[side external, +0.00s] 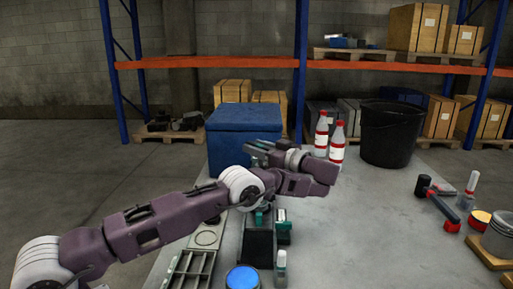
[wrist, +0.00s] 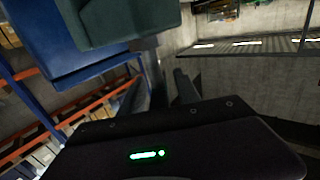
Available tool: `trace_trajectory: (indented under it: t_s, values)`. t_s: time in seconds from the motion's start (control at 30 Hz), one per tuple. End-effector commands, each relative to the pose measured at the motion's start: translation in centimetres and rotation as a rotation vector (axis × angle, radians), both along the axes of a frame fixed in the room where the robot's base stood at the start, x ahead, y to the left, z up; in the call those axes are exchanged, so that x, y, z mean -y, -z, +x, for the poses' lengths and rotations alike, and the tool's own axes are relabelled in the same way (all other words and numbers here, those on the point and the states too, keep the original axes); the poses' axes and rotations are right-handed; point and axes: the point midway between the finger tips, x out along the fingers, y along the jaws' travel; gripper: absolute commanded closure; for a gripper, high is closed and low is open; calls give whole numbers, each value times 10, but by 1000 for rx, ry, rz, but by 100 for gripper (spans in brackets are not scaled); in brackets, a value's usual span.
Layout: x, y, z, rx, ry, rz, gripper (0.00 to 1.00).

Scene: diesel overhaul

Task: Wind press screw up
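In the side view, my gripper (side external: 258,152) is at the end of my folded purple arm, in front of the blue crate and above the table. Its fingers are small and dark there. In the wrist view, my gripper (wrist: 168,88) shows dark fingers reaching away from its black body. A dark green block (wrist: 125,20) fills the top left, close to the fingers; I cannot tell whether they touch it. In the side view, green machine parts (side external: 283,226) stand on the table below my arm. I cannot pick out the press screw; my arm may hide it.
The blue crate (side external: 243,120) stands behind my gripper. Two red-capped bottles (side external: 337,147) and a black bucket (side external: 392,134) stand to the right. A red-and-black hammer (side external: 437,203) lies on the right. A blue-topped can (side external: 242,279) and a metal tray (side external: 190,270) are in front. The table's right middle is clear.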

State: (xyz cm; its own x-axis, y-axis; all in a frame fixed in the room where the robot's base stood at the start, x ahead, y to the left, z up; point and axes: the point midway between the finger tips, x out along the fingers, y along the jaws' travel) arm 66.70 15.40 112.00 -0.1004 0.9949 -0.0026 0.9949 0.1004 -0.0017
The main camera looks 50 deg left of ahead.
Motion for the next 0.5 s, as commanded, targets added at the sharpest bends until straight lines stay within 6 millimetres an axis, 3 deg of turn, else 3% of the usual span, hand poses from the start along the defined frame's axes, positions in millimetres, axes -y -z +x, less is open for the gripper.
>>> trace_trajectory:
  t_s: [0.5]
  values:
    - [0, -4, 4, -2, 126, 10, 61]
